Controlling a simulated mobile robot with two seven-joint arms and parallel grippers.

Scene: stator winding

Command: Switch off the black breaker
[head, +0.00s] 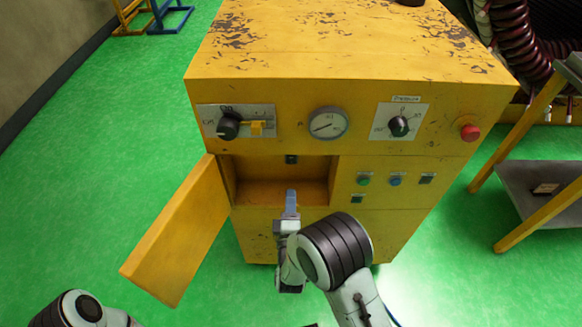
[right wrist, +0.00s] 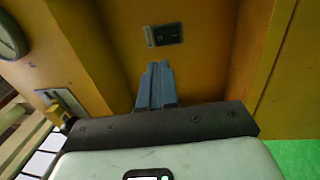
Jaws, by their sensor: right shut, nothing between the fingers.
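The black breaker (head: 291,159) is a small dark switch on the back wall of the open recess in the yellow cabinet. It also shows in the right wrist view (right wrist: 164,35), just beyond my fingertips. My right gripper (head: 291,194) is shut and empty, in front of the recess and below the breaker. In the right wrist view its blue-grey fingers (right wrist: 155,72) point toward the breaker with a gap left between them. The switch's position is too small to tell. Of my left arm only a link shows at the lower left of the head view; its gripper is out of view.
The yellow cabinet (head: 350,62) has an open door (head: 180,230) swung out to the left. Above the recess are a black knob (head: 229,125), a gauge (head: 329,123), and a dial (head: 399,126). A red button (head: 469,132) and small buttons sit to the right.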

